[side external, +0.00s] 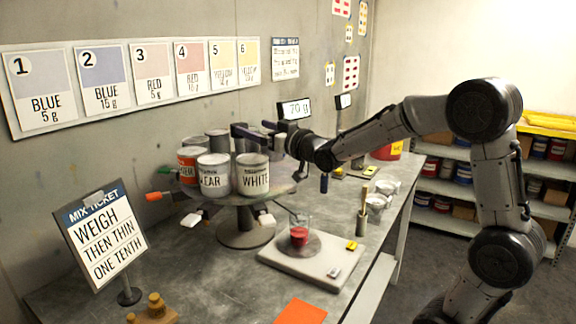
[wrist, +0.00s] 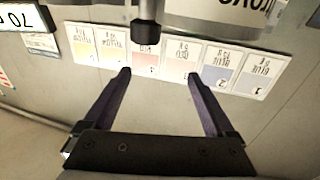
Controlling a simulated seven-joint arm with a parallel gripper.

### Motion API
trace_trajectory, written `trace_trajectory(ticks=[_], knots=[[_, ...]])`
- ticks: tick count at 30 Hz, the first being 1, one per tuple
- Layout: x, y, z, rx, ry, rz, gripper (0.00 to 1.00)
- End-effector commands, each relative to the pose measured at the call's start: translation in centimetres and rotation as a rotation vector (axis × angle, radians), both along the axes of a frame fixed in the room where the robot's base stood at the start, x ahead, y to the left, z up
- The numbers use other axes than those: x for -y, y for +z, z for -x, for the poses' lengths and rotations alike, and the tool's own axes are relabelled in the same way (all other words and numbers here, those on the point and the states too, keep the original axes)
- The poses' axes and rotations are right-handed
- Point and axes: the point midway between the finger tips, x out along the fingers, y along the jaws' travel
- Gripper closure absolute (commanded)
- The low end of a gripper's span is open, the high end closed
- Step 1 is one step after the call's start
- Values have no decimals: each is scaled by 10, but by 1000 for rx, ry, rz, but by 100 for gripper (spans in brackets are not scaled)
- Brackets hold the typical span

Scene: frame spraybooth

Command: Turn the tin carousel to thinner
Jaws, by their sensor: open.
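The tin carousel (side external: 278,190) is a round grey turntable on a pedestal, standing on the bench in the side external view. Its front tins are one marked WHITE (side external: 255,180) and one whose label partly reads EAR (side external: 213,182). A tin with an orange-red label (side external: 188,166) is at the left, its word partly hidden. Several grey tins are behind; I cannot read a thinner label. My gripper (side external: 252,130) is open above the tins at the carousel's back. In the wrist view its fingers (wrist: 160,76) are apart and empty, with a dark knob-like end (wrist: 146,32) beyond them.
A scale (side external: 305,266) with a cup of red paint (side external: 300,232) stands right of the carousel. The mix ticket (side external: 98,238) is at front left, and an orange sheet (side external: 300,312) lies at the front. Coloured tabs, one orange (side external: 158,197), stick out around the carousel.

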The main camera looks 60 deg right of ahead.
Motion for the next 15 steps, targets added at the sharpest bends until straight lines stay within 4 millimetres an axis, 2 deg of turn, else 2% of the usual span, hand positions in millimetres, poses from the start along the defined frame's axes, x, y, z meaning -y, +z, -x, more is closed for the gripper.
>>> trace_trajectory(ticks=[9,15], knots=[[-40,39,20,49,55,11,10],[-66,49,44,6,80,-2,10]])
